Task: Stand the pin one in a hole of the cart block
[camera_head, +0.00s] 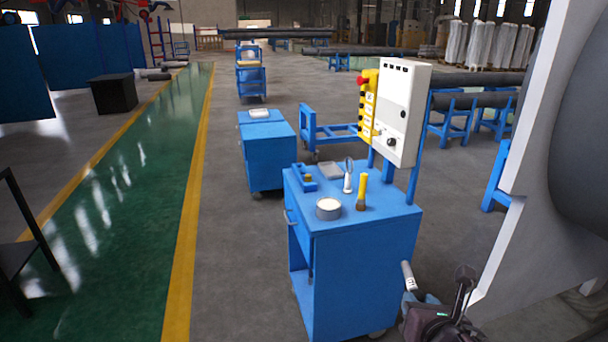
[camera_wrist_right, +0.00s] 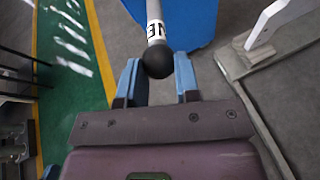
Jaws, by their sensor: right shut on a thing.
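The pin one is a pale grey rod with a white label showing dark letters. In the head view the pin (camera_head: 408,275) tilts up beside the cart's lower right side. In the right wrist view the pin (camera_wrist_right: 154,22) has a black rounded end between the blue fingers. My right gripper (camera_head: 422,299) is shut on the pin; it also shows in the right wrist view (camera_wrist_right: 157,78). The cart block (camera_head: 303,180) is a small blue block on the left of the cart top, with a yellowish part by it. Its holes are too small to make out. My left gripper is not in view.
The blue cart (camera_head: 385,213) carries a round tin (camera_head: 328,210), a yellow-handled brush (camera_head: 362,188), a white-handled tool (camera_head: 348,181) and a grey tray (camera_head: 330,171). A white control box (camera_head: 402,110) rises at its back right. Another blue cart (camera_head: 268,155) stands behind.

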